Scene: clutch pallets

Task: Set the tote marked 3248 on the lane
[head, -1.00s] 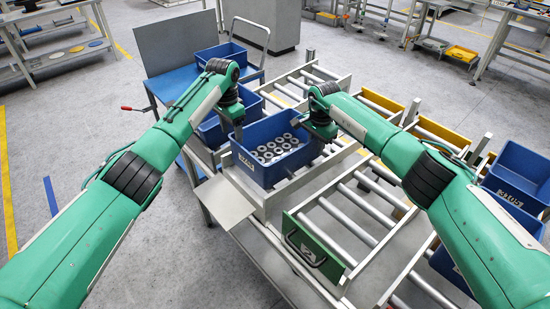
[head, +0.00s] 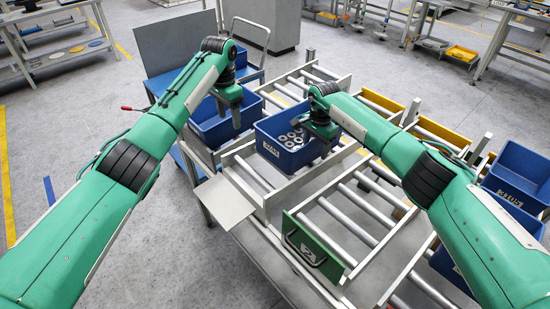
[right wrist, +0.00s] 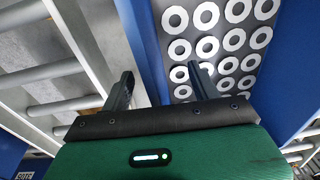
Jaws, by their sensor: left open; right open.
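The blue tote (head: 291,160) holds several grey rings and sits on the roller lane (head: 239,184) at centre; its small front label appears to read 3248. My left gripper (head: 238,130) is open and empty, to the left of this tote and apart from it, in front of another blue tote. My right gripper (head: 322,138) is open at the tote's right side. In the right wrist view, its fingers (right wrist: 160,88) stand on either side of the tote's blue wall (right wrist: 151,35), with the rings on one side. Part of the tote's right rim is hidden by my right gripper.
Blue totes (head: 520,176) and yellow bins stand at right.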

